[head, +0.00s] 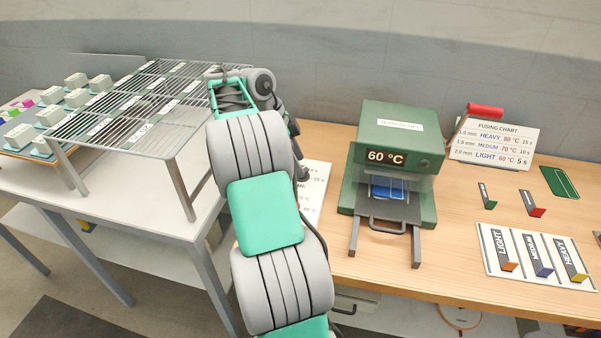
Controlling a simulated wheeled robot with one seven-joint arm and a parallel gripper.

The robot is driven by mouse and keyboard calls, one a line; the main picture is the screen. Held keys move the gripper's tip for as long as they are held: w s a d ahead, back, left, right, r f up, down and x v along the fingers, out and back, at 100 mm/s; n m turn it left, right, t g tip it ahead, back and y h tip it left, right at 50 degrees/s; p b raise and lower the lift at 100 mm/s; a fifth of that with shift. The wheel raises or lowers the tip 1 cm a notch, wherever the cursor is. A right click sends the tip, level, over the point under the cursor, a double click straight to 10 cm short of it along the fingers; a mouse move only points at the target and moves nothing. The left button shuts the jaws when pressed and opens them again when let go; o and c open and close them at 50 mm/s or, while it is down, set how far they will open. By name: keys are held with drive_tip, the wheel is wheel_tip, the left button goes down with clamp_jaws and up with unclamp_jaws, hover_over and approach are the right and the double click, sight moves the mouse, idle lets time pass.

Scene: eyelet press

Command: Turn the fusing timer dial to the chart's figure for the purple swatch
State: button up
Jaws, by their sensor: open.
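The fusing press (385,135) is a green box whose display (386,157) reads 60 °C. A small dark round knob (424,163) is on its front, right of the display; its setting is too small to read. The fusing chart (493,140) lists HEAVY 80 °C 15 s, MEDIUM 70 °C 10 s and LIGHT 60 °C 5 s. On a white board, the middle swatch, marked MEDIUM, has a blue-purple tip (544,271). A blue piece (386,187) lies inside the press.
The white board (497,268) also holds LIGHT and HEAVY swatches. Green (488,198) and red (534,205) tipped swatches lie loose. A red-handled tool (484,111) is behind the chart. My arm partly covers another printed sheet (319,184). A wire rack (130,105) stands left.

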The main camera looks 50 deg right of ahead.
drive_tip(key=shift+x, duration=1.25)
clamp_jaws()
